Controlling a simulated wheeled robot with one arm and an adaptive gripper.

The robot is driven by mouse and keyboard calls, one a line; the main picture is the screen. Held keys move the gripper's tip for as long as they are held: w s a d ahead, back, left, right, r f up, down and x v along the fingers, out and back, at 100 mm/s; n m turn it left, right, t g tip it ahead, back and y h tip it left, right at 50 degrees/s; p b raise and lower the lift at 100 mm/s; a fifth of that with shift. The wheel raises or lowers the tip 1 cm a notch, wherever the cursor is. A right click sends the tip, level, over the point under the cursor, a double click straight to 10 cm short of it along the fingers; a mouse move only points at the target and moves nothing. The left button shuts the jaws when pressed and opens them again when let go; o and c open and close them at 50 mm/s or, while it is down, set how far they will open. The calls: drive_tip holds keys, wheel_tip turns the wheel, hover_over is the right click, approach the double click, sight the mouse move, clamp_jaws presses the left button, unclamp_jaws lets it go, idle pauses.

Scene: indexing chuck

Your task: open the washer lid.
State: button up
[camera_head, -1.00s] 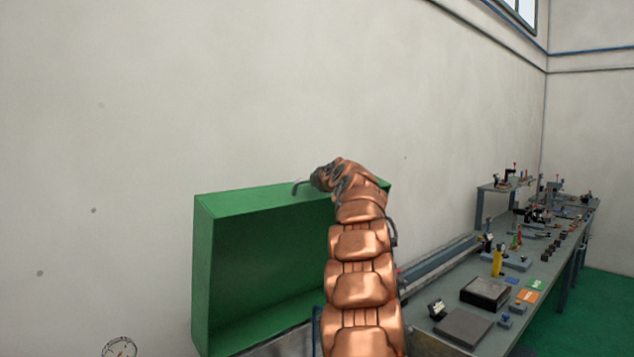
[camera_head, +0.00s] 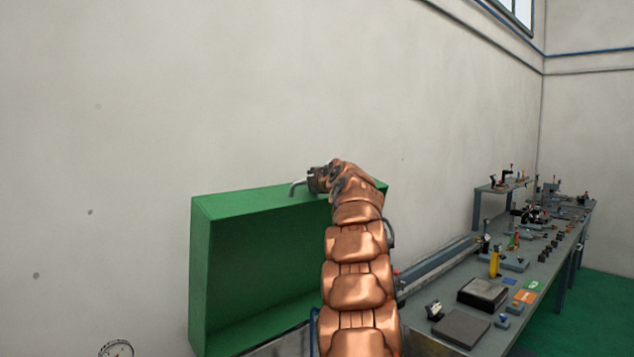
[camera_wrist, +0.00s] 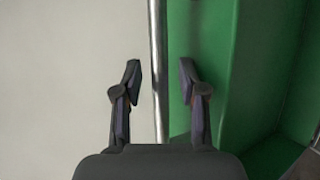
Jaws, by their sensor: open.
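The green washer lid (camera_head: 212,270) stands raised against the wall in the head view, its hollow inside facing me. Its green surface also shows on the right of the wrist view (camera_wrist: 205,45). A silver bar (camera_wrist: 158,30), seemingly the lid's handle, runs up the wrist view beside the lid's edge. Its bent grey end (camera_head: 296,188) shows at the lid's top edge. My gripper (camera_wrist: 159,66) is open, with one finger on each side of the bar and visible gaps to both. In the head view my gripper (camera_head: 318,180) is at the lid's top edge, its fingers mostly hidden.
A long grey workbench (camera_head: 525,285) with many small parts and fixtures runs along the right. A round gauge (camera_head: 116,349) shows at the bottom left. The pale wall (camera_head: 230,90) rises behind the lid. Most of the washer's body is out of view or hidden.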

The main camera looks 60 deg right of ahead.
drive_tip(key=shift+s+a, duration=0.1)
drive_tip(key=v, duration=1.1)
drive_tip(key=shift+s+a, duration=0.25)
drive_tip(key=shift+s, duration=0.05)
drive_tip(key=shift+r, duration=0.1)
idle(0.6)
